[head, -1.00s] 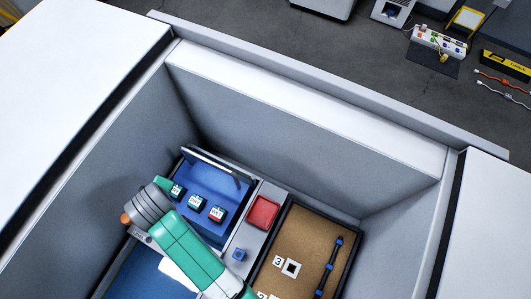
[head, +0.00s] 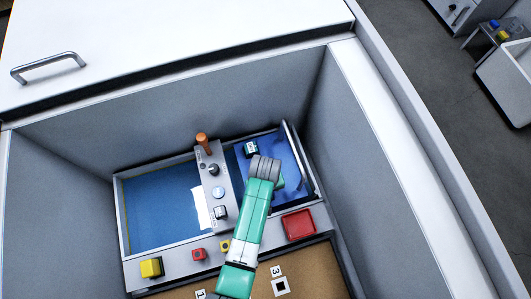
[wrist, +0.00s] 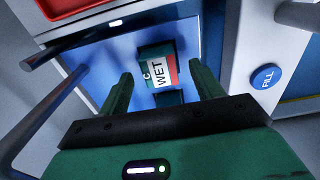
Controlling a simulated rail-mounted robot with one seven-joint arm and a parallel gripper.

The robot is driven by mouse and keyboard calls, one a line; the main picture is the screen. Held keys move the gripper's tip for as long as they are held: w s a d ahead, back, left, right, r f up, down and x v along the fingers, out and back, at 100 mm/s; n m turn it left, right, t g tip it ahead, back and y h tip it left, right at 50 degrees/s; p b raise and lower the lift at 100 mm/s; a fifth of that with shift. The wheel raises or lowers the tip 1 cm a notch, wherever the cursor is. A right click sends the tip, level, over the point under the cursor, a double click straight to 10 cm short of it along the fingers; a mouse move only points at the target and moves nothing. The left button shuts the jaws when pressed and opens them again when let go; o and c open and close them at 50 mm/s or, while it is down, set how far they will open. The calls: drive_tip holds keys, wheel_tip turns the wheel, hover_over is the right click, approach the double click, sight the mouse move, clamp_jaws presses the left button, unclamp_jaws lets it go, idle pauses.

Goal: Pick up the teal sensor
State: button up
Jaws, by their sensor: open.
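In the wrist view a small dark teal sensor block (wrist: 157,68) with a white label reading "C WET" and a red part lies on the blue surface. It sits beyond and between the fingertips of my gripper (wrist: 164,76), apart from both. The gripper is open and empty. In the head view my arm reaches over the blue bay, and the fingers are hidden under my wrist. Another dark teal sensor with a pale label (head: 251,148) shows beside the wrist. Other sensors there are hidden by my arm.
A bar handle (head: 293,155) edges the bay; it also shows in the wrist view (wrist: 70,40). A grey control panel (head: 209,160) with an orange-topped lever (head: 202,140) stands left of the bay. A red tray (head: 299,224) is near. A blue FILL button (wrist: 266,77) is at right.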

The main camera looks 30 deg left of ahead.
wheel_tip(320, 180, down, 3)
drive_tip(key=shift+r, duration=0.3)
drive_tip(key=shift+c, duration=0.4)
drive_tip(key=c, duration=1.1)
drive_tip(key=shift+o, duration=0.2)
wheel_tip(320, 180, up, 10)
drive_tip(key=p, duration=0.5)
